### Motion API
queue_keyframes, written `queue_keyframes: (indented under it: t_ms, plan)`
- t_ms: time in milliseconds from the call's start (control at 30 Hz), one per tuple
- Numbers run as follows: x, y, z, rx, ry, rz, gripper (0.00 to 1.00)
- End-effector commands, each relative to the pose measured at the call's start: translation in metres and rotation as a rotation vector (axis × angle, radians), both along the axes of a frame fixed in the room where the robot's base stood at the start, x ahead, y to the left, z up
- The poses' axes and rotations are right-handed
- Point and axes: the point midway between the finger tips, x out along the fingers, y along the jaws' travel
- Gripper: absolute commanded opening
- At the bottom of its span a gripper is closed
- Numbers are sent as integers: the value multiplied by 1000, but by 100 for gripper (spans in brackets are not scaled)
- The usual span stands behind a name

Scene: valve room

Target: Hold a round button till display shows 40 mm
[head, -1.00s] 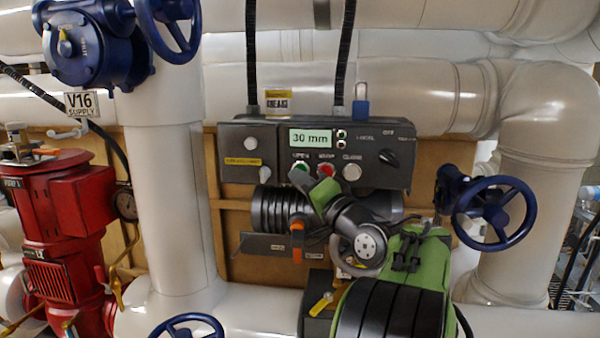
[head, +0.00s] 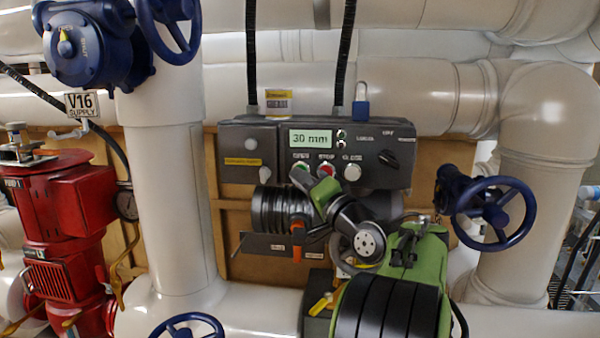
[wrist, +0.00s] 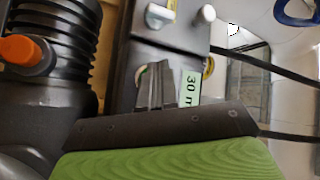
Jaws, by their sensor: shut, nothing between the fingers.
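The grey control box (head: 230,150) hangs on the pipework, and its display (head: 310,139) reads 30 mm.
A black knob (head: 388,158) sits at the box's right, and a blue padlock (head: 361,110) above it. A blue handwheel (head: 494,213) stands at the right. A ribbed black cylinder (head: 268,208) lies below the box. A red valve unit (head: 65,220) is at the left.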

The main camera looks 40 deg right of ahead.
Motion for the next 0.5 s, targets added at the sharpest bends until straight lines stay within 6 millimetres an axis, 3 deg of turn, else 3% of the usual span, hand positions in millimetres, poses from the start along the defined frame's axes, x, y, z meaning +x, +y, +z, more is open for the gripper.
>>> queue_keyframes:
  t_ms: [500]
  plan:
    - [4, -5, 0, 0, 1, -1, 0]
